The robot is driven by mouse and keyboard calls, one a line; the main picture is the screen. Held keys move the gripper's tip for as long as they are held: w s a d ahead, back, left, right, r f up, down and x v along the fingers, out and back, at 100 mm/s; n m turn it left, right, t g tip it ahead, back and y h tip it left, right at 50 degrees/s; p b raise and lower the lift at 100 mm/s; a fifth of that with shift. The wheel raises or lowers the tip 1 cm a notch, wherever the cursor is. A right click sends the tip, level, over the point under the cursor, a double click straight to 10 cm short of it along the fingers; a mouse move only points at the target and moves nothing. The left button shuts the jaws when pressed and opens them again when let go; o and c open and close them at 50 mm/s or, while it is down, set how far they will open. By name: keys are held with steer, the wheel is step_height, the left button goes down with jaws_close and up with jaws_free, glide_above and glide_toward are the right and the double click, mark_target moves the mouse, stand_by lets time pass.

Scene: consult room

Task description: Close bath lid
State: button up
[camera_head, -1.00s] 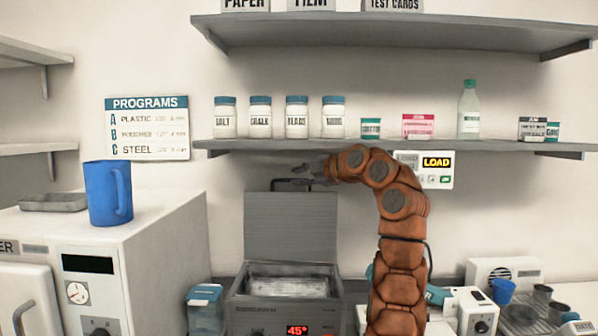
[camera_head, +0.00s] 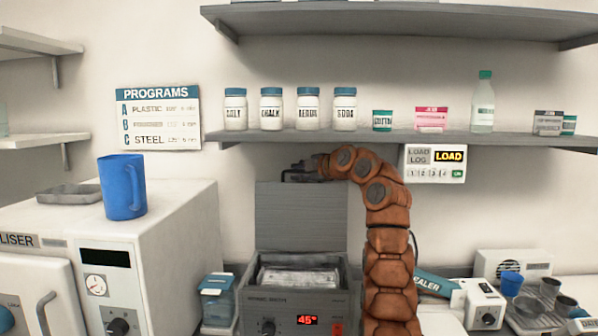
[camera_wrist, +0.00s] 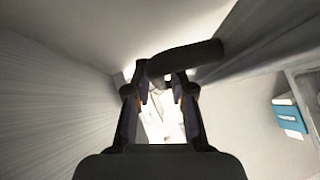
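The bath (camera_head: 268,327) is a grey box with a red "45°" display, in the lower middle of the head view. Its grey lid (camera_head: 300,222) stands upright at the back, so the bath is open and a pale tray (camera_head: 297,277) shows inside. My gripper (camera_head: 292,173) is at the lid's top edge, below the shelf. In the wrist view the two fingers of my gripper (camera_wrist: 161,77) are apart, and a dark bar (camera_wrist: 188,60), probably the lid's handle, crosses at their tips. I cannot tell whether they touch it.
A shelf (camera_head: 390,137) with jars runs just above my arm. A white steriliser (camera_head: 180,250) with a blue mug (camera_head: 122,187) stands left. A small blue-lidded container (camera_head: 217,300) is beside the bath. A sealer (camera_head: 480,305) and cups stand right.

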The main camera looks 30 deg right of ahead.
steer(key=shift+c, duration=0.4)
jaws_close()
